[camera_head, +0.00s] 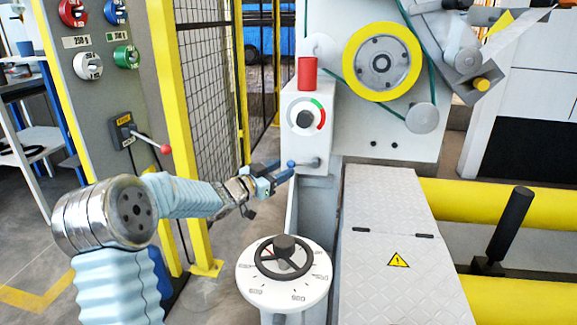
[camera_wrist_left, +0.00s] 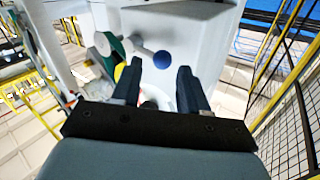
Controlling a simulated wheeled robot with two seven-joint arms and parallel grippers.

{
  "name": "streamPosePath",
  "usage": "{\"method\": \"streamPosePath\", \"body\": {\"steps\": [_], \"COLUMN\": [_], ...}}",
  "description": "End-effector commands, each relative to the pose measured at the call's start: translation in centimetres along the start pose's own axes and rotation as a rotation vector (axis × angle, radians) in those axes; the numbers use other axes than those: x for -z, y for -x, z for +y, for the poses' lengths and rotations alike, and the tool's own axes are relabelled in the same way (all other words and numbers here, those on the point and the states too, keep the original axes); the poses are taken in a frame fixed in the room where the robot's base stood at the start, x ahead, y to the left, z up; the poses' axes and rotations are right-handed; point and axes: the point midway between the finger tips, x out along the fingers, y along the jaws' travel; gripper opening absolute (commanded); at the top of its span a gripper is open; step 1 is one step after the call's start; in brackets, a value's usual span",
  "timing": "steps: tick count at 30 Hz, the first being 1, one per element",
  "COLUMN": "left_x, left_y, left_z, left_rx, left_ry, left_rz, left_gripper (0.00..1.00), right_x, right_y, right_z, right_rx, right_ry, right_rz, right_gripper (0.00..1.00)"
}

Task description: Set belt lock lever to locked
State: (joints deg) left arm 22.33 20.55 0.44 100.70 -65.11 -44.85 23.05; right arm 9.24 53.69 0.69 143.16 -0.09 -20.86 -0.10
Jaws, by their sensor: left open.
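A short grey lever with a blue ball knob (camera_head: 291,163) sticks out to the left from its pivot on the white machine box, lying about level. My left gripper (camera_head: 277,176) is open right beside the knob. In the left wrist view the blue knob (camera_wrist_left: 162,59) shows just beyond and between the two open fingertips (camera_wrist_left: 158,72); I cannot tell whether they touch it. Another lever with a red ball knob (camera_head: 165,149) is on the grey panel at the left. No lock marking is readable. My right gripper is not in view.
Above the lever are a dial with a red and green arc (camera_head: 306,118) and a red cylinder (camera_head: 310,73). A white round dial with a black handwheel (camera_head: 284,257) stands below my gripper. A yellow post (camera_head: 173,90) and mesh fence are behind my left arm.

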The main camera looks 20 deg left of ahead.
Motion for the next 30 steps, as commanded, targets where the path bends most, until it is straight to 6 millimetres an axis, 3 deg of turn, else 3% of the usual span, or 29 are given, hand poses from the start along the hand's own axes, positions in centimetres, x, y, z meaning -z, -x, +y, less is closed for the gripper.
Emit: {"method": "streamPosePath", "body": {"steps": [6, 17, 26, 30], "left_x": [0.0, 0.0, 0.0, 0.0], "left_y": [-2.9, -3.5, -3.5, -3.5], "left_z": [0.0, 0.0, 0.0, -0.1], "left_rx": [0.0, 0.0, 0.001, 0.002], "left_ry": [0.0, 0.001, 0.0, 0.0], "left_rz": [-0.001, -0.001, -0.001, -0.001], "left_gripper": [0.44, 0.44, 0.0, 0.0], "right_x": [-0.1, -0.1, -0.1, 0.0], "right_y": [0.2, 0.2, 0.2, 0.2], "right_z": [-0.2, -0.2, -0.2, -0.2], "right_rx": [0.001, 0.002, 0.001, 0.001], "right_ry": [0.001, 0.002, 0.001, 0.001], "right_rz": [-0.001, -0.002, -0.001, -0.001], "right_gripper": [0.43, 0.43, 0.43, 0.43]}}
